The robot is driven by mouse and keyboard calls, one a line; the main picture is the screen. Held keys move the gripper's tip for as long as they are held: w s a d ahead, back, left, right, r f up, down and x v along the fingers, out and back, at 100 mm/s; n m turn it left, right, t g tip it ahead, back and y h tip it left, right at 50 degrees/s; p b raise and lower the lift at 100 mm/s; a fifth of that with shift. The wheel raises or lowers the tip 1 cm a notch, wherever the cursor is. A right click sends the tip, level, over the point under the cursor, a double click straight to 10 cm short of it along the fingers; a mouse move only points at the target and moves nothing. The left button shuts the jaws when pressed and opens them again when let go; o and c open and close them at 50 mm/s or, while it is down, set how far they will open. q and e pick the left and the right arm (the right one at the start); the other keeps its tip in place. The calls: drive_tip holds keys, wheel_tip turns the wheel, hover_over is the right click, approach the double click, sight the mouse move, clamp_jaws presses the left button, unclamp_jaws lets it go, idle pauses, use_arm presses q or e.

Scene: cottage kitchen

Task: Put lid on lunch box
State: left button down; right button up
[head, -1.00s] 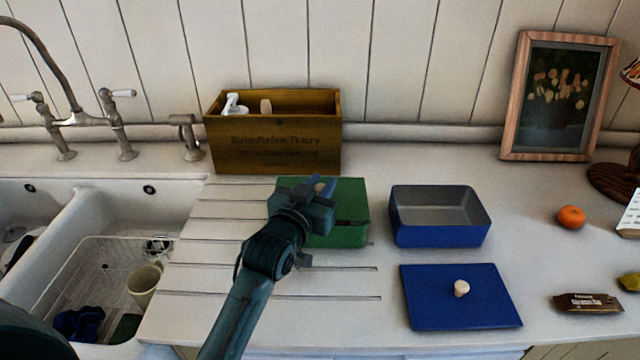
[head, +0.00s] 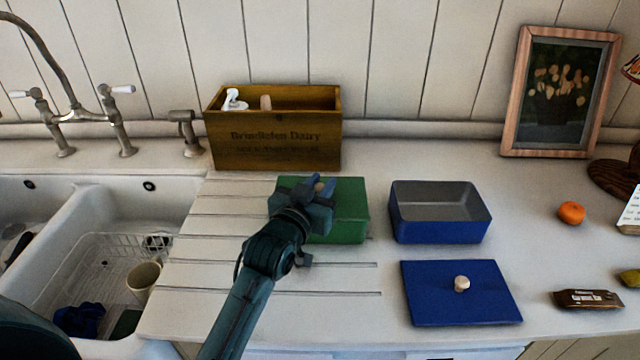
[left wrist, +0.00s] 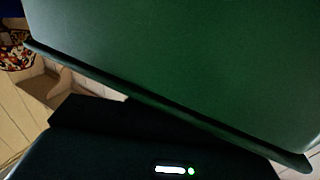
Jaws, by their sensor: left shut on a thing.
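A blue lunch box (head: 438,228) stands open on the counter, with its grey inside empty. A flat blue lid (head: 440,304) with a pale round knob (head: 462,284) lies in front of it. A green lunch box (head: 350,211) with a green top stands to the left. My left gripper (head: 319,188) is over the green box's top and shut on a small pale knob there, partly hidden by the fingers. In the left wrist view a green surface (left wrist: 200,60) fills most of the picture. My right gripper is not in view.
A wooden crate (head: 275,152) stands behind the green box. A sink with a dish rack (head: 105,270) and a mug (head: 143,279) is at the left. An orange (head: 571,212), a wrapped bar (head: 588,299) and a framed picture (head: 556,92) are at the right.

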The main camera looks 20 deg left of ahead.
use_arm(q)
drive_tip(key=shift+f, duration=0.1)
drive_tip(key=c, duration=1.5)
unclamp_jaws()
drive_tip(key=shift+s+a+p, duration=0.15)
drive_tip(key=shift+s+p, duration=0.6)
drive_tip(key=shift+s, duration=0.55)
drive_tip(key=s+p, duration=0.1)
drive_tip(key=s, duration=0.1)
drive_tip(key=s+p, duration=0.1)
drive_tip(key=s, duration=0.2)
drive_tip(key=s+a+p, duration=0.1)
drive_tip(key=s, duration=0.2)
drive_tip(key=shift+s+r, duration=0.2)
drive_tip(key=shift+r, duration=0.05)
